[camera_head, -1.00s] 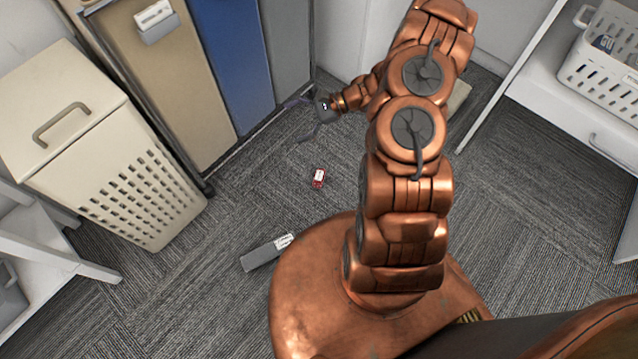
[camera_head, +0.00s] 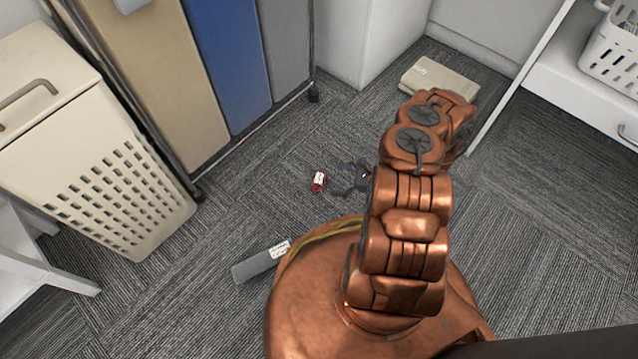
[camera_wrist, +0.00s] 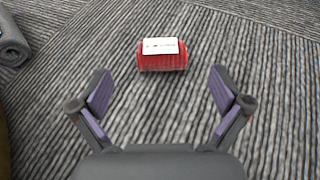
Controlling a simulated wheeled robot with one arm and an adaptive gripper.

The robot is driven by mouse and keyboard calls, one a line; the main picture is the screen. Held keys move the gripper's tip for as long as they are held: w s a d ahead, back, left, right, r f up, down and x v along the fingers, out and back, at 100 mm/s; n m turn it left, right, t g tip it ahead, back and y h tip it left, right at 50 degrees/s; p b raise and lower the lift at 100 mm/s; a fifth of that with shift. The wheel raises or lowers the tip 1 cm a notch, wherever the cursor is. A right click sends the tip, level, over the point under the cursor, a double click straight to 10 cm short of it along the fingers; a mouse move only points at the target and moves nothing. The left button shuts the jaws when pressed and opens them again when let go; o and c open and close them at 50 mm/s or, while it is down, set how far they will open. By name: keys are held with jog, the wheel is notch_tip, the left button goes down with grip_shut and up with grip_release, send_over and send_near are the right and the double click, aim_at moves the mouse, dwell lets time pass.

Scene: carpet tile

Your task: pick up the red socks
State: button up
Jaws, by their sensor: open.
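The red socks (camera_head: 318,181) lie on the carpet as a small red bundle with a white label. In the wrist view the red socks (camera_wrist: 162,55) lie just beyond the fingertips, roughly midway between them and apart from both. My gripper (camera_head: 341,178) is low over the carpet, just right of the socks in the head view. In the wrist view my gripper (camera_wrist: 160,85) is open, with nothing between its fingers.
A grey rolled item (camera_head: 260,261) with a white label lies near my base; part of a grey roll (camera_wrist: 12,42) shows in the wrist view. A cream hamper (camera_head: 115,190) and fabric sorter (camera_head: 235,65) stand left.

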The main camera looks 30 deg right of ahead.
aim_at(321, 179)
jog(key=b+x, duration=0.1)
jog(key=x, duration=0.1)
jog(key=b+x, duration=0.1)
jog(key=x, duration=0.1)
jog(key=b+x, duration=0.1)
jog(key=x, duration=0.1)
jog(key=shift+f+b, duration=0.3)
jog(key=shift+w+a, duration=0.35)
jog(key=shift+c, duration=0.3)
jog(key=c, duration=1.1)
jog(key=shift+r, duration=0.1)
